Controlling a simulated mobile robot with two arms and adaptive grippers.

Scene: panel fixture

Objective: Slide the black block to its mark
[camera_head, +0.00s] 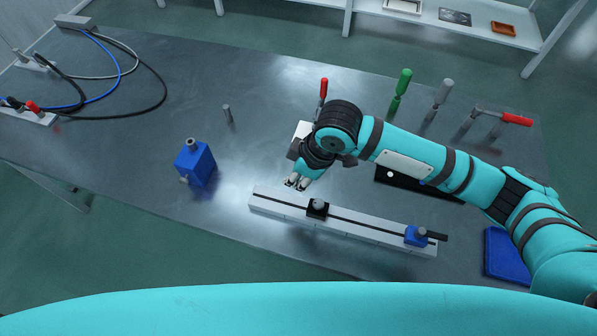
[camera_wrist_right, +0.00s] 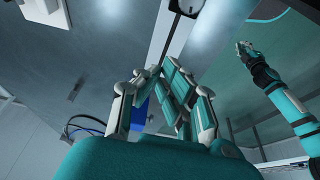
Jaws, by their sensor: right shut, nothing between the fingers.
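The black block (camera_head: 318,208) with a grey knob sits on the white rail (camera_head: 275,206), a little left of the rail's middle, over its dark slot. A blue block (camera_head: 417,236) sits near the rail's right end. I cannot make out the mark. My right gripper (camera_head: 297,183) is shut and empty, just behind the rail and to the left of the black block, apart from it. In the right wrist view its fingers (camera_wrist_right: 170,78) meet, and part of the black block (camera_wrist_right: 187,6) shows at the top edge. My left gripper (camera_wrist_right: 243,48) is small there.
A blue box with a knob (camera_head: 195,164) stands left of the rail. A blue tray (camera_head: 506,254) lies at right. Several upright tools, including a green-handled one (camera_head: 399,92), stand at the back. Cables (camera_head: 125,75) lie at far left. The table left of the rail is mostly clear.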

